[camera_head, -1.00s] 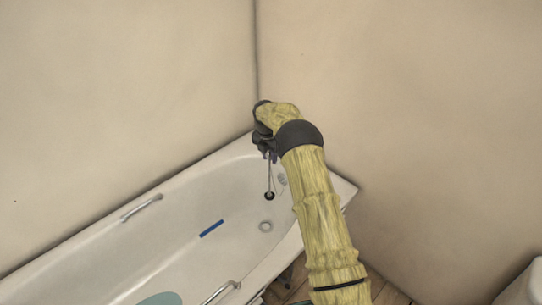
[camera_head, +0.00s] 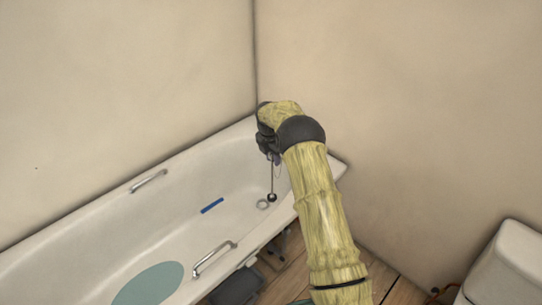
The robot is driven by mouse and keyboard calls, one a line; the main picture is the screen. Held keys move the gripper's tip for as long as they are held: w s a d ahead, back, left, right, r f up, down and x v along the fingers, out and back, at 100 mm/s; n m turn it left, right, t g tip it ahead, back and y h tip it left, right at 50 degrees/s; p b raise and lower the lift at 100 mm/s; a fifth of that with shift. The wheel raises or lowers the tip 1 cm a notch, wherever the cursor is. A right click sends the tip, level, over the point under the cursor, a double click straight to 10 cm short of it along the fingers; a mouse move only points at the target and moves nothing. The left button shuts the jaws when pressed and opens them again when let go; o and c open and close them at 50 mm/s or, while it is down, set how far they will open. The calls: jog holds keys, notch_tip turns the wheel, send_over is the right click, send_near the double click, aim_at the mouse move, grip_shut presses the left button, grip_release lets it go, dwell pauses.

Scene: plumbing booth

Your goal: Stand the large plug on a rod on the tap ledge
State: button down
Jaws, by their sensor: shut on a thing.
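The plug on a rod (camera_head: 272,197) hangs down from my gripper (camera_head: 268,157), with a thin rod above and a dark round end below. My gripper is shut on the top of the rod, over the far end of the white bathtub. The dark end shows in front of the drain ring (camera_head: 262,204); I cannot tell its height above the tub floor. The tap ledge at the tub's far end is largely hidden behind my arm; only a corner of the rim (camera_head: 341,166) shows.
The bathtub has two metal grab handles (camera_head: 149,181) (camera_head: 214,258). A blue strip (camera_head: 212,205) and a teal mat (camera_head: 150,284) lie in the tub. Beige walls meet behind my gripper. A white toilet (camera_head: 507,262) stands at the lower right. Dark items are on the wooden floor beside the tub.

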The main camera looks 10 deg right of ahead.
jog(key=shift+s+m, duration=0.6)
jog(key=shift+s, duration=0.15)
jog(key=s+f+m+g+y+b, duration=0.1)
jog(key=s+f+m, duration=0.1)
jog(key=s+m, duration=0.85)
jog(key=s+f+m+g+b, duration=0.1)
jog(key=s+f+m, duration=0.1)
jog(key=s+m, duration=0.85)
notch_tip(320, 180, down, 29)
jog(key=m+b, duration=0.2)
jog(key=b, duration=2.7)
jog(key=shift+s+f+m, duration=0.15)
jog(key=shift+m, duration=0.15)
jog(key=shift+a, duration=0.1)
